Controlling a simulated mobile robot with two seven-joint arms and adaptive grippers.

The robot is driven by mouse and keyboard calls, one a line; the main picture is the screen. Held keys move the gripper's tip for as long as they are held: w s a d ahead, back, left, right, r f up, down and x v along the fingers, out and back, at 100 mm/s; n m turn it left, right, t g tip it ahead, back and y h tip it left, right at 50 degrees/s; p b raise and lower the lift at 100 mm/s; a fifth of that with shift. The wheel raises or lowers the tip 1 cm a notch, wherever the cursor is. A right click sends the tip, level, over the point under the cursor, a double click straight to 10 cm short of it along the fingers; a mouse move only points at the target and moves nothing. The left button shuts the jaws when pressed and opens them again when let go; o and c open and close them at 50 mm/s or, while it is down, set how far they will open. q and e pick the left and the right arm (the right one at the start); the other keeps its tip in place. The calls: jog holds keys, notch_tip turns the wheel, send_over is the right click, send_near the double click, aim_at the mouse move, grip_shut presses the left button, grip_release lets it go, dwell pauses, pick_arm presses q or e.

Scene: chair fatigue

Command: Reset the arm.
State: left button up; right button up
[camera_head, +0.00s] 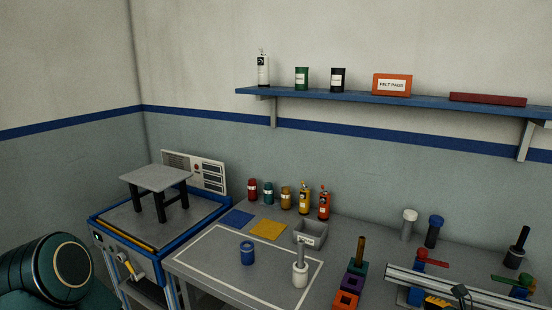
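A dark rounded link of my own arm shows at the lower left corner of the head view. Neither of my grippers is in view, so I cannot see whether they are open or shut or hold anything. A small stool (156,180) with a grey top and dark legs stands upright on a blue-framed test stand (99,228) at the left. A pale control panel (195,172) stands behind the stool.
A grey workbench (204,262) holds a blue cup (247,253), a white dispenser (300,272), a grey tray (311,233), several bottles, colored blocks (346,298) and a metal rail (450,288) with red-handled clamps. A blue wall shelf (320,96) carries cans and boxes.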

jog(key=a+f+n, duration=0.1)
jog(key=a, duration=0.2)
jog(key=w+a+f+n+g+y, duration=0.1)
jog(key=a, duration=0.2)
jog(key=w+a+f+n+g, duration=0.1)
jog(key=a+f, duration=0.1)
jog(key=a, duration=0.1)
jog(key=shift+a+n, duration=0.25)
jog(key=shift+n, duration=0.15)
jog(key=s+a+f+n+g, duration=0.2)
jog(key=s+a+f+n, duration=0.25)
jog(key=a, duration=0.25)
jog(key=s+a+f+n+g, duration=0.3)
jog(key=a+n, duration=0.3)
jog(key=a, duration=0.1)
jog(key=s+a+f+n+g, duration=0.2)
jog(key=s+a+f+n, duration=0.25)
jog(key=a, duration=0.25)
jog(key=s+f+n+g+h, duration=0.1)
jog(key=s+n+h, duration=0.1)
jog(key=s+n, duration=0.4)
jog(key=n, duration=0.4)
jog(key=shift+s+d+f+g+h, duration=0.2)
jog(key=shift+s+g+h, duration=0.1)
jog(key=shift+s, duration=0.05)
